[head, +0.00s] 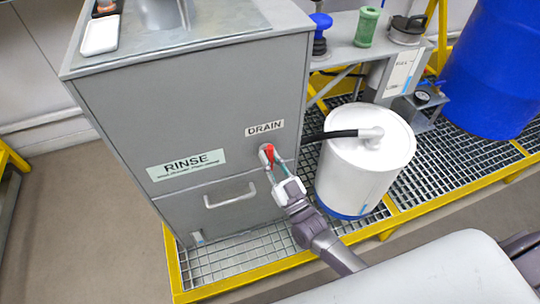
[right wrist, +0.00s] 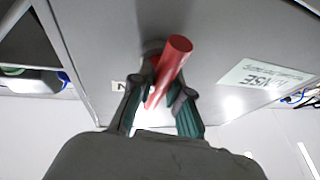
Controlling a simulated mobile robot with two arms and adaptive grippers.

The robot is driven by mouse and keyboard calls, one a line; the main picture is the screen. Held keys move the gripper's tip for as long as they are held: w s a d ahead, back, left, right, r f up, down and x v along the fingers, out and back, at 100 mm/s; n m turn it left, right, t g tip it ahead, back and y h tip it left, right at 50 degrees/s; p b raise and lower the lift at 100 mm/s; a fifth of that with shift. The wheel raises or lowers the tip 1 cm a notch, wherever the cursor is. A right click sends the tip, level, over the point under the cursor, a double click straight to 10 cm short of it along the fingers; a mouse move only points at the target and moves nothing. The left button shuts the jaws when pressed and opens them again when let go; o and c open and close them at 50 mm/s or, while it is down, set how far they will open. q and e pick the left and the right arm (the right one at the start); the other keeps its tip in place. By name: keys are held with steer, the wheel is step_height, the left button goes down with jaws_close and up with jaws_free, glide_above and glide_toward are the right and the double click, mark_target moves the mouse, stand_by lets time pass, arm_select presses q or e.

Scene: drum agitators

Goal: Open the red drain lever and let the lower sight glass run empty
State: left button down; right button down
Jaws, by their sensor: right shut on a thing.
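The red drain lever (head: 268,151) is on the front of the grey rinse cabinet (head: 130,120), just below the DRAIN label (head: 264,128). My right gripper (head: 275,165) is at the lever, its fingers reaching up to it from below. In the right wrist view the red lever (right wrist: 172,62) lies between the two fingers, and the gripper is shut on it. My left gripper is not in view.
A white drum (head: 365,165) with a black hose (head: 330,136) stands right of my right gripper on the grating. A cabinet handle (head: 231,196) is to its left. A yellow-edged grating (head: 240,262) runs below. A blue barrel (head: 495,70) stands at the back right.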

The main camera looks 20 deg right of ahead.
steer(key=shift+f, duration=0.15)
steer(key=c, duration=1.1)
jaws_free()
steer(key=v, duration=1.2)
